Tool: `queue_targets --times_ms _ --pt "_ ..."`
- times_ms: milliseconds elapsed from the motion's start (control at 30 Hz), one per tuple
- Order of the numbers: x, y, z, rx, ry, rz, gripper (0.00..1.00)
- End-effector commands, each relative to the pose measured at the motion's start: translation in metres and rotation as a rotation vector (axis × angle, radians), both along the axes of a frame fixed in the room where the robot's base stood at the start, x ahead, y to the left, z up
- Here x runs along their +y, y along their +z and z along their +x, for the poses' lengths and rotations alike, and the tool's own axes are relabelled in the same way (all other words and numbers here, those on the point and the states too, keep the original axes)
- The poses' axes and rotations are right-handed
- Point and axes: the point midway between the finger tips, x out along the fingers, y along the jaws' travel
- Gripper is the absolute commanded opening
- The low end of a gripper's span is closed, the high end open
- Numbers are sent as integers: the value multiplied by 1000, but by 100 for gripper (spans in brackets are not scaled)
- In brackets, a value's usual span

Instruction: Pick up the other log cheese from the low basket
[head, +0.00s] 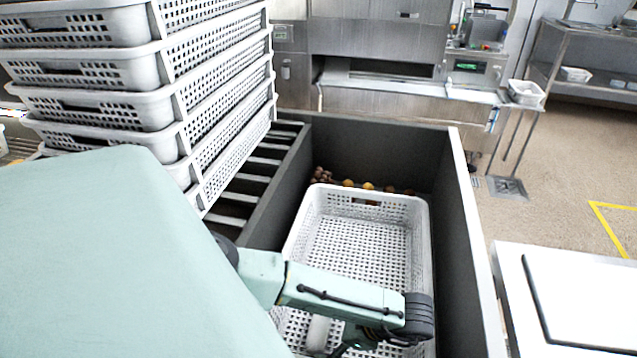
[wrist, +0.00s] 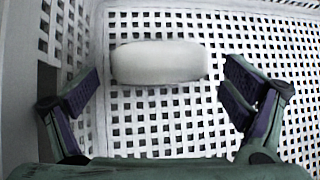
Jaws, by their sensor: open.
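The low basket (head: 420,215) is a white perforated basket inside a dark grey bin. One log cheese (wrist: 158,62), a pale white cylinder, lies on its side on the basket floor in the wrist view. In the head view, a pale shape that looks like the log cheese (head: 318,332) shows near the basket's front, partly hidden by my arm. My gripper (wrist: 162,98) is open, its two purple-padded fingers spread left and right. The cheese lies ahead of the fingers, between their lines, and nothing is held. In the head view my gripper's fingers are mostly hidden under my arm.
The dark bin's walls (head: 470,215) surround the basket. Several brown and orange round things (head: 368,186) lie behind its far rim. A tall stack of white baskets (head: 110,75) stands at the left. A white table (head: 575,300) stands at the right.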

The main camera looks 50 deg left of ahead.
Motion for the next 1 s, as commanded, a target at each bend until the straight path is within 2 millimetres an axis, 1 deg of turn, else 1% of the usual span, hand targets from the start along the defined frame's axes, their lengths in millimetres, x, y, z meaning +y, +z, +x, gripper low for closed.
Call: queue_targets --times_ms 33,133,200,433,1000 --pt "6 -13 -3 0 3 2 94" --pt "14 -22 -7 1 2 2 94" --pt "16 -25 -8 0 1 0 94" --pt "17 -22 -8 -1 1 0 94" --pt "17 -23 -8 -1 1 -1 56"
